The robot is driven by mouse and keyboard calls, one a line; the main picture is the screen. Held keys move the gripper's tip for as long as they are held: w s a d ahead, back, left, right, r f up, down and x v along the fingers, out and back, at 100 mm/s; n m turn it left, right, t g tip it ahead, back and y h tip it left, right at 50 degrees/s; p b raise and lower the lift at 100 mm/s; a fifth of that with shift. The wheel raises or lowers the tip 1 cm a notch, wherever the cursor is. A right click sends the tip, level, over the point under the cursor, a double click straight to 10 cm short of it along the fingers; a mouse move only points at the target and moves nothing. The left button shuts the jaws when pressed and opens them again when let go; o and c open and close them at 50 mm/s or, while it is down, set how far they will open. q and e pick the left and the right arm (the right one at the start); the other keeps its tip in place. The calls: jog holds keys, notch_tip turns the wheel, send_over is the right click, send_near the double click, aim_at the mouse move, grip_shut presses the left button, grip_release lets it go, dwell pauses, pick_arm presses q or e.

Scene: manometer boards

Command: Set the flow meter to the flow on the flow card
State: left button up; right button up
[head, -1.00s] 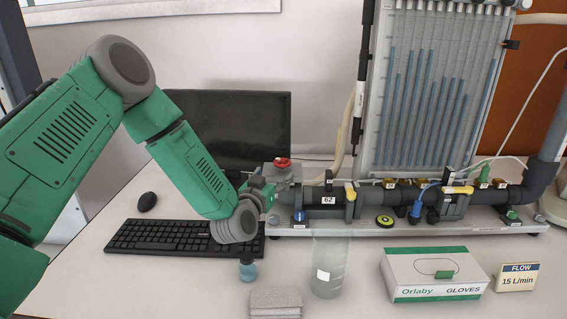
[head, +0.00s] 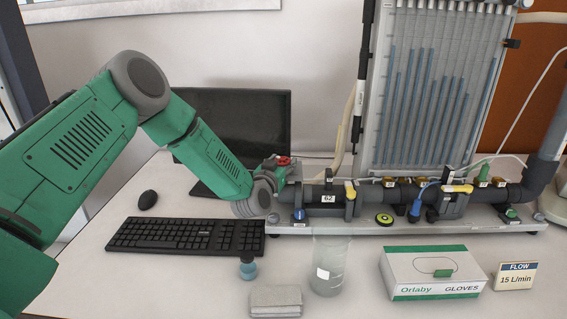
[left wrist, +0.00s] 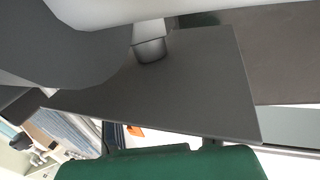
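The flow card (head: 516,276) stands at the far right of the table and reads "FLOW 15 L/min". The dark pipe rig (head: 400,192) lies along the back of the table on a grey base, with a board of blue columns behind it. At its left end is a red knob (head: 283,161), partly hidden by my left arm. I cannot make out a flow meter reading. My left gripper (head: 272,167) is at this knob, largely hidden behind my wrist; its fingers cannot be told apart. The left wrist view shows dark panels and green casing, no clear fingertips. My right gripper is not in view.
A keyboard (head: 185,235), a mouse (head: 147,200) and a monitor (head: 240,120) are at left.

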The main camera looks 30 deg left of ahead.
pick_arm(q)
jog(key=shift+y, duration=0.3)
jog(key=shift+n+g+y+b, duration=0.35)
jog(key=shift+n+g+y, duration=0.15)
jog(key=shift+n+y, duration=0.5)
jog(key=o, duration=1.2)
jog(key=shift+s, duration=0.1)
jog(key=shift+s, duration=0.1)
jog(key=v, duration=1.1)
jog(key=shift+s+d+f, duration=0.1)
jog(key=shift+s, duration=0.3)
